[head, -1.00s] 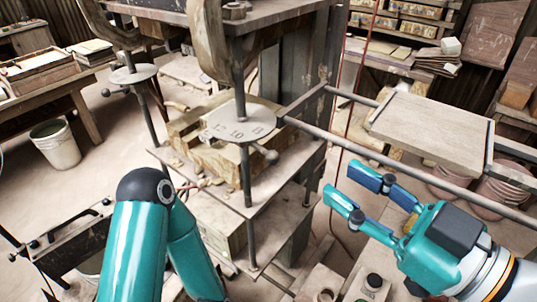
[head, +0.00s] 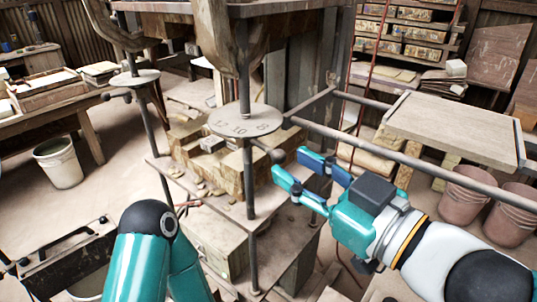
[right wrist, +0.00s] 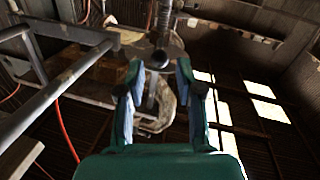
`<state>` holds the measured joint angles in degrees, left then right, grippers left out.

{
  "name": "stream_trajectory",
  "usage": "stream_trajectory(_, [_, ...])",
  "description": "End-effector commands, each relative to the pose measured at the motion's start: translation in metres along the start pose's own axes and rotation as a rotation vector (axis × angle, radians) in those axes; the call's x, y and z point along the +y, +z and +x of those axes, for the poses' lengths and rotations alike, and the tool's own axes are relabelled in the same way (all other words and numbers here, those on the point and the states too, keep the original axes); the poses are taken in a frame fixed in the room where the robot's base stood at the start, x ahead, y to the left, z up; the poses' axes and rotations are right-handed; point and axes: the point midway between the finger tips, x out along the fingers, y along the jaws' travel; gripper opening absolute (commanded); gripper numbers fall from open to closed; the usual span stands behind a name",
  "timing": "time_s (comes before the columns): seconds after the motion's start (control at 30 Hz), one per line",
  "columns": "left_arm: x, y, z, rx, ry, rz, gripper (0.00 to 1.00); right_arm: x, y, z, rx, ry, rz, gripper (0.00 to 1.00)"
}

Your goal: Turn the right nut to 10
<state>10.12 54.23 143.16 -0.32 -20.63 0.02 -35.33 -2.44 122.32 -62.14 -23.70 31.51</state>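The right nut is a round grey dial (head: 245,120) on the right threaded rod, marked 12, 10 and another number that is hard to read. Its handle ends in a round knob (head: 277,156) at the dial's lower right. My right gripper (head: 287,162) is open, with its fingertips close to this knob. In the right wrist view the dark knob (right wrist: 163,58) shows beyond and between the open fingers (right wrist: 160,72); I cannot tell whether they touch it. A similar left nut (head: 134,78) sits on the left rod. My left gripper is not in view.
A grey rail (head: 400,157) runs past the press on the right, above my right gripper, beside a board (head: 455,125). The press's lower plate (head: 232,208) lies below the dial. A white bucket (head: 59,160) stands on the floor at the left.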

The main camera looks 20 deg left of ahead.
Motion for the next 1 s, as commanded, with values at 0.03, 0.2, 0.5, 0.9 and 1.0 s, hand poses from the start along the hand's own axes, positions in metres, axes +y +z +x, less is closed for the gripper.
stream_trajectory(0.03, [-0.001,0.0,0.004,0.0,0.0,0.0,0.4,-0.001,0.003,0.012,-0.002,-0.003,0.001,0.36])
stream_trajectory(0.2, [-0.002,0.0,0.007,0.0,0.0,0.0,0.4,-0.001,0.002,0.043,-0.001,-0.002,0.001,0.36])
stream_trajectory(0.5, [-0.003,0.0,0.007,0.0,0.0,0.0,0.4,0.0,0.0,0.069,0.0,0.001,0.0,0.36])
stream_trajectory(0.9, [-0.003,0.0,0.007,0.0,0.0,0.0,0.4,0.0,0.0,0.07,0.0,0.001,0.0,0.17])
stream_trajectory(1.0, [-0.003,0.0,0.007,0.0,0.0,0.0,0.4,0.0,0.0,0.07,0.0,0.001,0.0,0.01])
